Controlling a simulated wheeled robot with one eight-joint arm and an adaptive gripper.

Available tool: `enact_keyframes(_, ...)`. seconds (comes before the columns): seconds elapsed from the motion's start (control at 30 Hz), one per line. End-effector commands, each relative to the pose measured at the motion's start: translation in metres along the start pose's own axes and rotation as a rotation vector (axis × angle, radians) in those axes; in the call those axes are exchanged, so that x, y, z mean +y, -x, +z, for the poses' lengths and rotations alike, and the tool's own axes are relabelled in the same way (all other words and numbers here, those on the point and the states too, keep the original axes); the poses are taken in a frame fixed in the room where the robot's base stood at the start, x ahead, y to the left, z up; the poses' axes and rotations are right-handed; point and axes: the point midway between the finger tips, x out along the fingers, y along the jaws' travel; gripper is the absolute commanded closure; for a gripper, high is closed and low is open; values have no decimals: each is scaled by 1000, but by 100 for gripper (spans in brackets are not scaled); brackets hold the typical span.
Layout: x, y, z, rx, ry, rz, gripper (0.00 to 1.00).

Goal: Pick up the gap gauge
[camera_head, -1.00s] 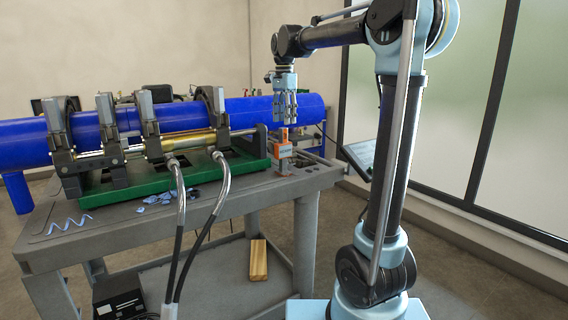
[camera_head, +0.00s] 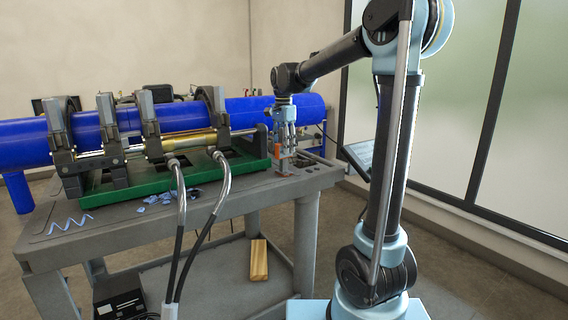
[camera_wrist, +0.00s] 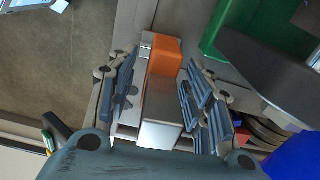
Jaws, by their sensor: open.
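The gap gauge (camera_head: 281,162), an orange block with metal grey parts, stands on the right end of the cart top. In the wrist view the gauge (camera_wrist: 164,62) shows an orange part with a grey block nearer the camera. My gripper (camera_head: 285,146) points straight down over the gauge, with its fingers beside the gauge's upper part. In the wrist view my gripper (camera_wrist: 160,95) is open, with one finger set on each side of the gauge and gaps visible. The gauge's upper part is partly hidden by the fingers in the head view.
The green machine base (camera_head: 150,187) with clamps and the long blue pipe (camera_head: 90,130) lies just left of the gauge. Two hoses (camera_head: 222,190) hang off the cart's front edge. Blue shavings (camera_head: 160,198) lie on the cart top (camera_head: 110,235). A wooden block (camera_head: 259,260) sits on the lower shelf.

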Motion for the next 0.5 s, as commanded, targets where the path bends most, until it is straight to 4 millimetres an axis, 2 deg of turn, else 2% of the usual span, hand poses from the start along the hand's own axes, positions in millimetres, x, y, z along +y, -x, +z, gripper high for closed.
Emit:
enact_keyframes(0.23,0,-1,0,0,0,0,53)
enact_keyframes(0.43,0,-1,-1,0,-1,0,99)
enact_keyframes(0.5,0,-1,-2,0,-2,0,100)
